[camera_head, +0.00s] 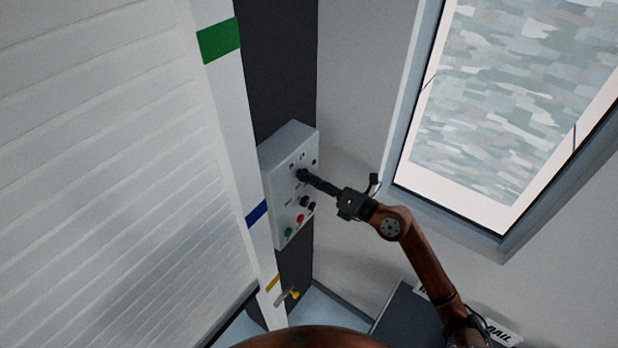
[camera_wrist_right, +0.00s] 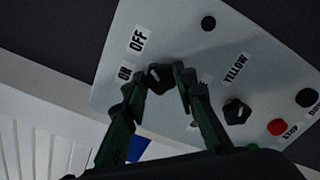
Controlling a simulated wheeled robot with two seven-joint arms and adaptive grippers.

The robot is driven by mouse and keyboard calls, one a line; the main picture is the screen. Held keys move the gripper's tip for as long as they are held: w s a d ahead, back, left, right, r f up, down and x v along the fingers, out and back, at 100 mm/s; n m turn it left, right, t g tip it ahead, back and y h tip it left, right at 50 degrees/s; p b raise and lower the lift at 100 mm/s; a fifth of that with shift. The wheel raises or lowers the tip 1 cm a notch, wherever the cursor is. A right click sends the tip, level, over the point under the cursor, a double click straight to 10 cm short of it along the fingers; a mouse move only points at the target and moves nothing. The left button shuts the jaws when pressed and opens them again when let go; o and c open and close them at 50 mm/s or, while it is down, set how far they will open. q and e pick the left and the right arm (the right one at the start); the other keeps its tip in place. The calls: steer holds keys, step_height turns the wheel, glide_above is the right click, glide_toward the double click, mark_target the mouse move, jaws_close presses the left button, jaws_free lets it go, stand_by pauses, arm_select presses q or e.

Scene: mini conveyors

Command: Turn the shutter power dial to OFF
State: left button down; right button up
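The grey control box (camera_head: 283,190) is mounted on the dark post beside the shutter. The black shutter power dial (camera_wrist_right: 160,76) is on its face, near the OFF label (camera_wrist_right: 137,40) and the ON label (camera_wrist_right: 125,72). My right gripper (camera_head: 304,175) reaches the box from the right. In the right wrist view its fingertips (camera_wrist_right: 159,80) lie on either side of the dial, close against it. The dial's pointer direction is hard to make out between the fingers. My left gripper is not in view.
Lower on the box are another black dial (camera_wrist_right: 237,111) near a YELLOW label, a red button (camera_wrist_right: 277,127) and a green button (camera_head: 288,232). The white slatted shutter (camera_head: 110,170) fills the left. A framed window (camera_head: 500,100) is at right. A yellow handle (camera_head: 291,295) sits below the box.

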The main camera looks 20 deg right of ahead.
steer(key=o, duration=0.4)
steer(key=shift+o, duration=0.2)
steer(key=v, duration=1.2)
